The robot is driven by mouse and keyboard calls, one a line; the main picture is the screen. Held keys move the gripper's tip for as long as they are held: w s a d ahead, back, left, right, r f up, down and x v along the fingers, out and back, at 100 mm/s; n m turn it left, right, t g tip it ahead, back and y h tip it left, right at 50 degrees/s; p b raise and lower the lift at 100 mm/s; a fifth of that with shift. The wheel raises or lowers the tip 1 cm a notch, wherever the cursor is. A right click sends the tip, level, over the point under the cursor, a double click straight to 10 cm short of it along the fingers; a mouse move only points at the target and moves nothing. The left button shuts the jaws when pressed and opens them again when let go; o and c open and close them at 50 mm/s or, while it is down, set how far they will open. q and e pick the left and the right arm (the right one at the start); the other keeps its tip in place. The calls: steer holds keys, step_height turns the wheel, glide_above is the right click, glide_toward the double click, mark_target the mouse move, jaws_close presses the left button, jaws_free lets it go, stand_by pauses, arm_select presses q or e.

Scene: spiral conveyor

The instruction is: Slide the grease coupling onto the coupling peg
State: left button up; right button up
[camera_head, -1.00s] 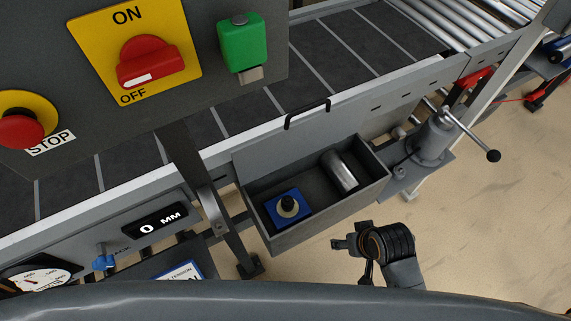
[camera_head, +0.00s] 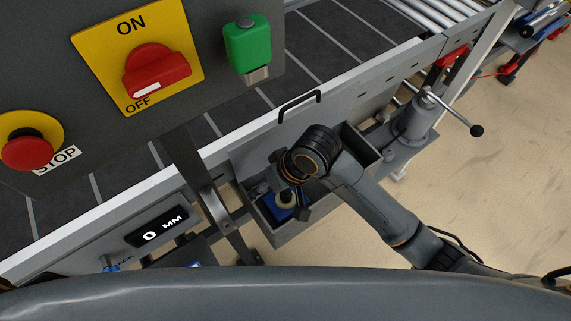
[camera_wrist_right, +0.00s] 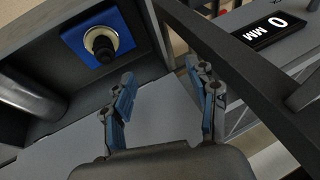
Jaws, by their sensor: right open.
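A blue square base (camera_head: 281,209) sits in the open grey drawer, with a pale round disc (camera_head: 287,199) on it. In the right wrist view the blue base (camera_wrist_right: 74,39) carries an upright black stepped piece (camera_wrist_right: 103,45) in the middle of its disc. I cannot tell whether this is the peg or the coupling. A metal cylinder (camera_wrist_right: 30,95) lies in the drawer; my arm hides it in the head view. My right gripper (camera_head: 284,190) is over the drawer, open and empty. Its blue-padded fingers (camera_wrist_right: 162,78) are spread apart, clear of the black piece. My left gripper is out of view.
The drawer wall (camera_head: 323,222) surrounds the parts. A dark metal bracket (camera_head: 207,195) stands left of the drawer. A black handle (camera_head: 299,104) is behind it, and a crank clamp (camera_head: 415,120) to the right. The control panel (camera_head: 90,125) overhangs the left.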

steer(key=w+r, duration=0.1)
steer(key=g+h, duration=0.1)
steer(key=h, duration=0.4)
glide_toward(286, 192)
steer(key=shift+n, duration=0.3)
step_height(286, 192, down, 10)
steer(key=shift+f+p, duration=0.15)
steer(key=shift+p, duration=0.55)
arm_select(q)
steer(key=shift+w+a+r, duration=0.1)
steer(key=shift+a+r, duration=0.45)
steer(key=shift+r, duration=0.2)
arm_select(e)
jaws_close()
steer(key=c, duration=1)
jaws_free()
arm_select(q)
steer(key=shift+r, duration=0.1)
arm_select(e)
jaws_close()
